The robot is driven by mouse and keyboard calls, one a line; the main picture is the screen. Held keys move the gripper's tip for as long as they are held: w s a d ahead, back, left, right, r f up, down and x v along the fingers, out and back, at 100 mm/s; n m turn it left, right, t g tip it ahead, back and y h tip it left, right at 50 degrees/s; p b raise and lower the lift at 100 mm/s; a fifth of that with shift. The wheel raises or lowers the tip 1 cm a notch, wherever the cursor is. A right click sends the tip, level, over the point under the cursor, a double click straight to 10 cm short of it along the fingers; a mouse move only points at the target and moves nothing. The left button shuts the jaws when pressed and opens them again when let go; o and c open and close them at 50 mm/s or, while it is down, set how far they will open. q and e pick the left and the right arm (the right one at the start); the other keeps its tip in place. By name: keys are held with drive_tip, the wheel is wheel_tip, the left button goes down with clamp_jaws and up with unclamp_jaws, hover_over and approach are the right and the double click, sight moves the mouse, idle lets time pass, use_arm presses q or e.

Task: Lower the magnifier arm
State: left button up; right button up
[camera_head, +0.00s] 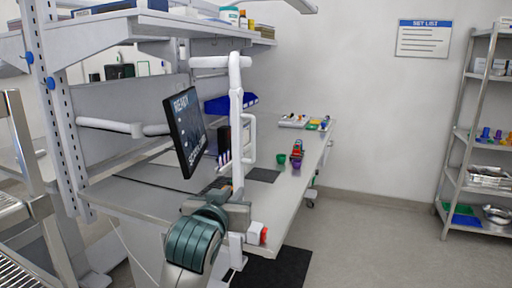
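A white jointed arm (236,120), which I take to be the magnifier arm, rises beside the bench. It has an upright tube, a short level piece (212,62) at the top pointing left, and a thin loop-shaped handle (251,140) on its right side. No lens is clearly visible. My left gripper (232,208), grey-green behind a teal wrist, is at the lower end of the upright tube, near the bench's front edge. It overlaps the tube in the picture. I cannot tell whether they touch, or whether its fingers are open or shut. My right gripper is not in view.
A dark monitor (186,132) on a white tube arm (110,126) stands left of the upright. The bench (272,190) holds a green cup (281,159), a purple cup (296,163) and a white tray (293,121). Shelves hang above. Floor is open at right before a rack (462,150).

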use_arm(q)
wheel_tip(320, 180, up, 12)
drive_tip(key=d+t, duration=0.2)
drive_tip(key=shift+w+d+h, duration=0.2)
drive_tip(key=shift+w+h, duration=0.1)
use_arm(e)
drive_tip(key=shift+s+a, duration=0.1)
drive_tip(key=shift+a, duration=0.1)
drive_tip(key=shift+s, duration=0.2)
